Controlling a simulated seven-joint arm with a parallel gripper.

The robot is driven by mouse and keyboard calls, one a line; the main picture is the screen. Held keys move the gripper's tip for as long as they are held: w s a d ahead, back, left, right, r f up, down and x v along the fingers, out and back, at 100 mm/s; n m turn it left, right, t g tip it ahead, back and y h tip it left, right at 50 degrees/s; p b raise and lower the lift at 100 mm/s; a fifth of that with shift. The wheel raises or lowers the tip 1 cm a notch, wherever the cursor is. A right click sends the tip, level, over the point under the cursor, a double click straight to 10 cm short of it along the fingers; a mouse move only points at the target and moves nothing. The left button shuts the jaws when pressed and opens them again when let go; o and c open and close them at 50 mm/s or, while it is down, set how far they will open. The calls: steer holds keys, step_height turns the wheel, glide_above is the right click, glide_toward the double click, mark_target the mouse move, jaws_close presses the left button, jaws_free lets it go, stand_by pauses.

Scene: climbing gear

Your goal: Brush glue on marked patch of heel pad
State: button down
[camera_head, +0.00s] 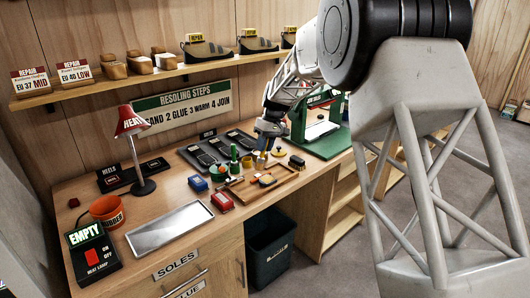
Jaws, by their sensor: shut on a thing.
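My gripper (264,147) is at the back right of the workbench, pointing down over a cluster of small pots and tools. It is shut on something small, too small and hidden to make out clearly. A yellow item (261,157) shows directly below the fingers; I cannot tell whether it is held or standing on the bench. A wooden tray (250,194) lies in front of the gripper, with a tan and dark pad-like piece (267,180) in it. I cannot make out a marked patch or any glue on it.
A green bottle (233,155), a green pot (218,174), a blue block (198,184) and a red block (222,202) stand near the tray. A metal tray (170,228), orange pot (106,211) and red lamp (131,123) are left. A green press (322,135) stands right.

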steer(key=shift+r, duration=1.5)
